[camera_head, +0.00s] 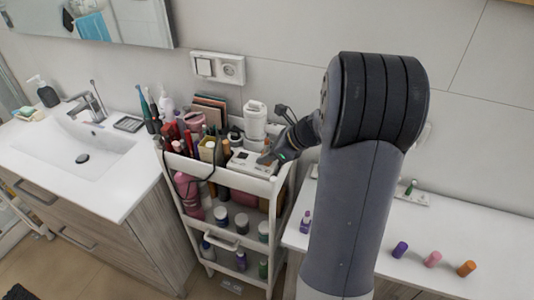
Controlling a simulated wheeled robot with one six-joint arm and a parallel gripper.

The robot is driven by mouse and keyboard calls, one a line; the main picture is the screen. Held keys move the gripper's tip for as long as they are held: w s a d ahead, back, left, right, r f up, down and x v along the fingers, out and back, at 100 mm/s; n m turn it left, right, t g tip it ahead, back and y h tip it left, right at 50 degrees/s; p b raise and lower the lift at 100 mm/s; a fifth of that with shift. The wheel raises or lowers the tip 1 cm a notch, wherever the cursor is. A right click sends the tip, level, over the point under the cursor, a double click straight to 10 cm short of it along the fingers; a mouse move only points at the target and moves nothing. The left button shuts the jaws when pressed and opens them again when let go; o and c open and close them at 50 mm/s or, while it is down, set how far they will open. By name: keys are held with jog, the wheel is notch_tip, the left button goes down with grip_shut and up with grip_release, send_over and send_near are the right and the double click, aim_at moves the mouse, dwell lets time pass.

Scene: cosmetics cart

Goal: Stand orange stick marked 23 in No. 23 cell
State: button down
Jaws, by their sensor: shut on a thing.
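My gripper (268,158) is at the top tray of the white cart, at the end of my arm reaching back left. Its jaws are small and dark in this view, and what they hold is too small and hidden to make out. An orange stick (466,268) is on the right counter, at the right end of a row with a pink one (432,258) and a purple one (400,249). No number can be read on any of them. A pale strip-shaped holder (418,196) lies farther back on that counter, partly hidden by my arm. No cell marked 23 can be read.
The white cart (222,173) is crowded with bottles, tubes and a pale box (249,162). A small purple-topped bottle (306,222) stands at the right counter's left end. A sink counter (60,185) is at left. The right counter's front has free room.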

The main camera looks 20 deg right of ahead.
jog(key=shift+f, duration=0.2)
jog(key=c, duration=1.1)
grip_release()
jog(key=shift+r, duration=0.1)
jog(key=b+v, duration=0.1)
jog(key=v, duration=0.9)
jog(key=shift+s+d+r, duration=0.15)
jog(key=shift+s+r, duration=0.05)
jog(key=shift+r, duration=0.1)
